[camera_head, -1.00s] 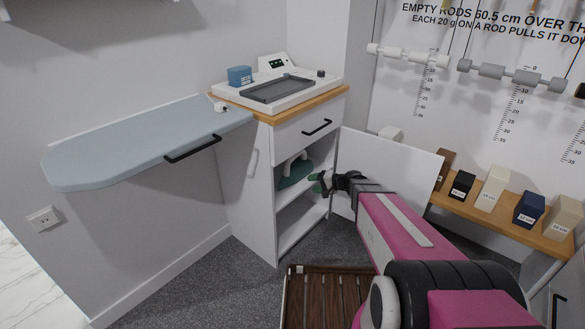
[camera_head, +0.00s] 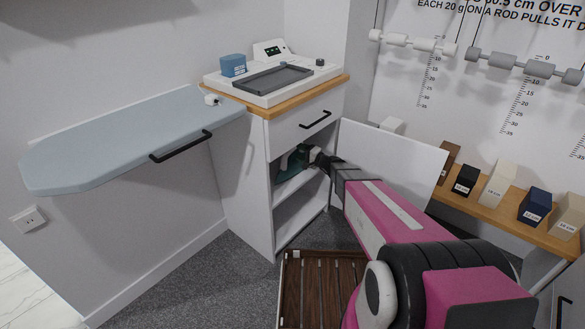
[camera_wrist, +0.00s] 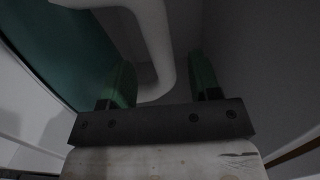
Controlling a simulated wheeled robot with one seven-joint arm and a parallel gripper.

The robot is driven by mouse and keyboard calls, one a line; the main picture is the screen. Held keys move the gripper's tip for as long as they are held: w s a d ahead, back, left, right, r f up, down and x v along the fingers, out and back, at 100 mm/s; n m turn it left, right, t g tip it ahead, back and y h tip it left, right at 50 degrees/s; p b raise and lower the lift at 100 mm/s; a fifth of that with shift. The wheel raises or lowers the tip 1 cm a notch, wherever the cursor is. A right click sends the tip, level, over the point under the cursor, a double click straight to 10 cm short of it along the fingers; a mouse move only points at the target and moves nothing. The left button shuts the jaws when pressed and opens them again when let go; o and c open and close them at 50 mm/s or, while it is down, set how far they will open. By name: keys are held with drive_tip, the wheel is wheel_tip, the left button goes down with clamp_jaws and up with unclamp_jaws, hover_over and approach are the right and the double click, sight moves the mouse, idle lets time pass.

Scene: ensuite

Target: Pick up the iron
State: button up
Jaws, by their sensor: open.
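The iron (camera_wrist: 60,50) is inside the open cabinet, on its upper shelf. In the wrist view its dark green body fills the upper left, and its white handle (camera_wrist: 155,40) curves down between my gripper's two green fingers. My gripper (camera_wrist: 165,85) is open, with the handle's bend nearer the left finger. Whether a finger touches it I cannot tell.
The cabinet (camera_head: 245,190) has its door (camera_head: 385,165) swung open to the right of my arm. A lower shelf (camera_head: 298,215) lies beneath. A blue ironing board (camera_head: 120,145) juts out at the left. A slatted wooden item (camera_head: 318,290) is on the floor. A wooden shelf with blocks (camera_head: 500,215) stands at right.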

sight(293, 149)
drive_tip(key=x, duration=0.5)
drive_tip(key=shift+w, duration=0.1)
clamp_jaws()
idle(1.3)
